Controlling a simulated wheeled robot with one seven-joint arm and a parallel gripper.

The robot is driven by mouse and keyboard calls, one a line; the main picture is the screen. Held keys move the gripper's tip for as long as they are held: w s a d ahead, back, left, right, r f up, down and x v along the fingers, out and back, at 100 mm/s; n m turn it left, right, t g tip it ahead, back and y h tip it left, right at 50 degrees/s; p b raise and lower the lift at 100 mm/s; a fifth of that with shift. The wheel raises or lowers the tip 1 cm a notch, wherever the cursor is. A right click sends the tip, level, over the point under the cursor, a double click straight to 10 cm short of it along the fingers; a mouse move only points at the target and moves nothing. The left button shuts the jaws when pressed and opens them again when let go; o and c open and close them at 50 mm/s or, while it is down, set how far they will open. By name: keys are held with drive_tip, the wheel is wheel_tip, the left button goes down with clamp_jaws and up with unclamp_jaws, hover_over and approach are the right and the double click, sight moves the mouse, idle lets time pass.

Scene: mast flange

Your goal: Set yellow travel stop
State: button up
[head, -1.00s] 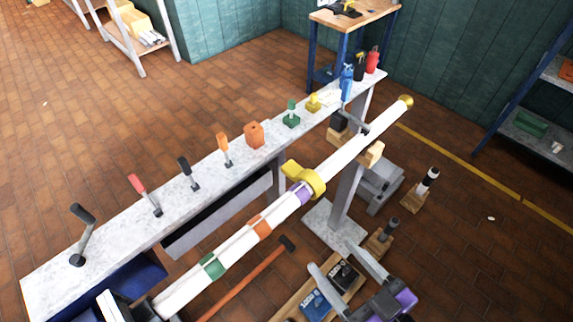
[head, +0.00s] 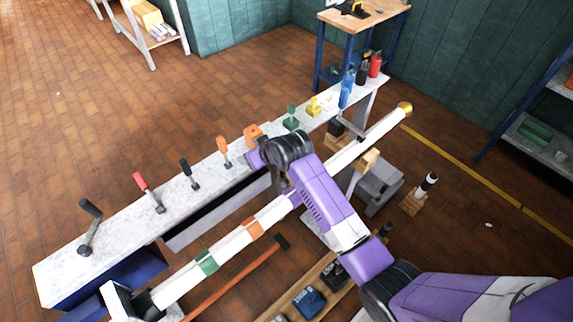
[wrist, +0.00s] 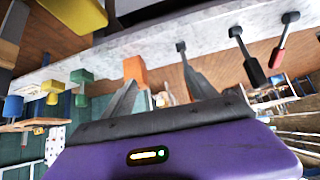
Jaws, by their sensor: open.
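A white tube (head: 228,241) with green, orange and purple bands runs diagonally across the head view. The yellow collar on it is hidden there behind my arm. A large yellow piece (wrist: 78,10) at the top left of the wrist view looks like that collar, cut off by the frame edge.
The grey bench (head: 125,224) carries several levers, the orange block, a green piece (head: 291,117), a yellow piece (head: 314,107) and bottles (head: 347,88). A wooden tray (head: 312,290) and a long orange-handled tool (head: 235,275) lie near the tube.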

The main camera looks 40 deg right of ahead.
drive_tip(key=w+d+r+g, duration=0.2)
drive_tip(key=d+g, duration=0.1)
drive_tip(key=d, duration=0.2)
drive_tip(key=s+g, duration=0.2)
drive_tip(key=s+d+f+g, duration=0.1)
drive_tip(key=s+g, duration=0.1)
drive_tip(key=s, duration=0.1)
drive_tip(key=s+d+n+g, duration=0.1)
drive_tip(key=s, duration=0.2)
drive_tip(key=shift+s+f+g+p, duration=0.2)
drive_tip(key=shift+f+g+p, duration=0.1)
drive_tip(key=shift+g+p, duration=0.1)
drive_tip(key=shift+s+f, duration=0.1)
drive_tip(key=shift+f, duration=0.2)
wheel_tip(320, 180, down, 7)
clamp_jaws()
